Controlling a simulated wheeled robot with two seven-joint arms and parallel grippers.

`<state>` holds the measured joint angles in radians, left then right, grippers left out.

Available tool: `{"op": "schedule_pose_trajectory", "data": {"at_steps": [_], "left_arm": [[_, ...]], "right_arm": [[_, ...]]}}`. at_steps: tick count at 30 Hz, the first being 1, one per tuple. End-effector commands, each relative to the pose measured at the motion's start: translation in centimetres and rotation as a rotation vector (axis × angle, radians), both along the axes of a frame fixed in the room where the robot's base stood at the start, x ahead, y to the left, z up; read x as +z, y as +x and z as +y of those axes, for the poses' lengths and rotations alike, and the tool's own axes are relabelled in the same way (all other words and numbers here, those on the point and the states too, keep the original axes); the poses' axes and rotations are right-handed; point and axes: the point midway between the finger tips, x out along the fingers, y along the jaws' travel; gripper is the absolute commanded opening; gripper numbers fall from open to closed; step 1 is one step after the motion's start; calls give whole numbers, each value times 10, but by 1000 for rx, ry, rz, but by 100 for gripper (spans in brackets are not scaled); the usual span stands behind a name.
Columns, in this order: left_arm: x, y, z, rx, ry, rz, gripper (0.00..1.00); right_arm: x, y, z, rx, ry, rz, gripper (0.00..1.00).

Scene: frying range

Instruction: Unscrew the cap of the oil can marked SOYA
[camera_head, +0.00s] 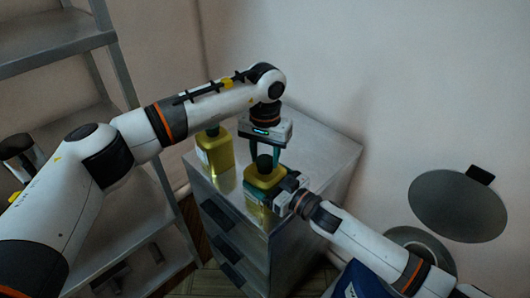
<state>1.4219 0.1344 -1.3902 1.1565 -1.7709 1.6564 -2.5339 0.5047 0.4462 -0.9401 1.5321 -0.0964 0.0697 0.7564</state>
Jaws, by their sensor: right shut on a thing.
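A yellow oil can (264,179) with a dark cap (264,162) stands upright on a metal cabinet. My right gripper (268,196) comes from the right and is shut on this can's body. My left gripper (265,152) points down from above, its teal fingers apart on either side just above the cap, seemingly not touching it. A second yellow can (217,154) with a dark cap and a pale label stands to the left, behind. No lettering is legible, so I cannot tell which can is marked SOYA.
The steel cabinet (325,153) has free top surface at the back right and drawers (219,217) in front. A shelf rack (60,40) stands at the left. Round lids or pans (458,206) are at the right, near the wall. A blue item (365,283) lies at the bottom.

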Motion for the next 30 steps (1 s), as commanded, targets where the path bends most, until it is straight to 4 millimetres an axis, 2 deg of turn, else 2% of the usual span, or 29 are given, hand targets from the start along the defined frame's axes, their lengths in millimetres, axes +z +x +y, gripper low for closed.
{"op": "schedule_pose_trajectory", "data": {"at_steps": [1, 5, 10, 13, 30], "left_arm": [[0, 0, 0, 0, 0, 0, 34], [0, 0, 0, 0, 0, 0, 13], [0, 0, 0, 16, 1, 0, 12], [0, 0, 0, 106, 1, 0, 12], [1, 0, 1, 1260, -1, -2, 12]], "right_arm": [[-1, 0, 0, -1, -1, 1, 21], [-1, 0, 0, -1, -1, 1, 21], [-1, 0, 0, -1, -1, 1, 21], [-1, 0, 0, -1, -1, 1, 21], [-1, 0, 0, -1, -1, 1, 21]]}}
